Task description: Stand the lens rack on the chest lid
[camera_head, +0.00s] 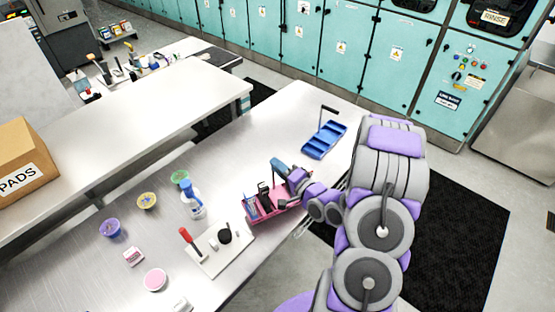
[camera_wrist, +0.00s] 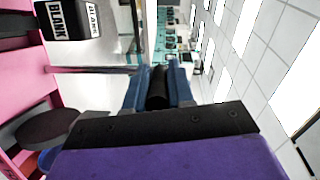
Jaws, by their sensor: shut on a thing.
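The pink rack (camera_head: 266,211), which I take to be the lens rack, is at the right front edge of the steel bench. Several upright dark and coloured items stand in it. My gripper (camera_head: 279,166) is over it, with its blue fingers shut on a black bar, apparently the rack's handle. In the wrist view the bar (camera_wrist: 158,88) sits between the fingers of my gripper (camera_wrist: 158,80). The pink rack (camera_wrist: 20,75) fills the left side there, with a black box marked BLANK (camera_wrist: 66,20). I cannot tell whether the rack touches the bench. No chest lid is clearly recognisable.
A blue compartment tray (camera_head: 323,140) with a handle lies behind the rack. A white board (camera_head: 213,256) with a red-handled tool is nearby left.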

